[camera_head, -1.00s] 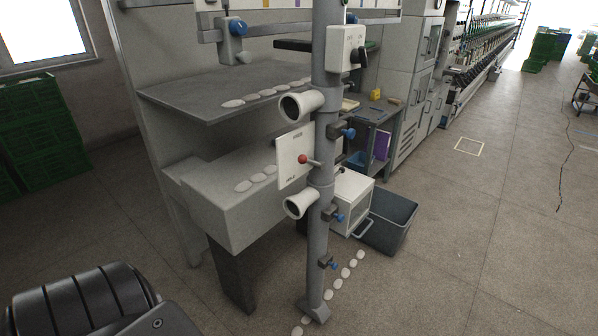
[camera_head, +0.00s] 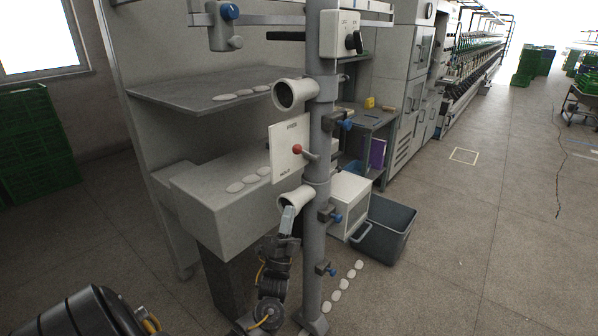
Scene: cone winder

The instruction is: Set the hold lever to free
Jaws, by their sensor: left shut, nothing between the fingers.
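The hold lever has a red ball knob (camera_head: 297,149) on a short grey rod, in front of a white plate (camera_head: 285,165) on the grey post. The plate has FREE at its top and HOLD at its bottom. The knob shows near the plate's middle height; its exact setting is hard to tell. My left gripper (camera_head: 288,215) comes up from below, beside the post, in front of the lower white funnel. It is shut and empty, pointing up, below the plate and apart from the knob. My right gripper is not in view.
The grey post (camera_head: 317,190) carries blue-knobbed clamps, an upper funnel (camera_head: 295,94) and a switch box (camera_head: 341,34). A grey machine shelf (camera_head: 200,95) with white pieces stands behind. A dark bin (camera_head: 383,228) is at right; the floor beyond it is mostly open.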

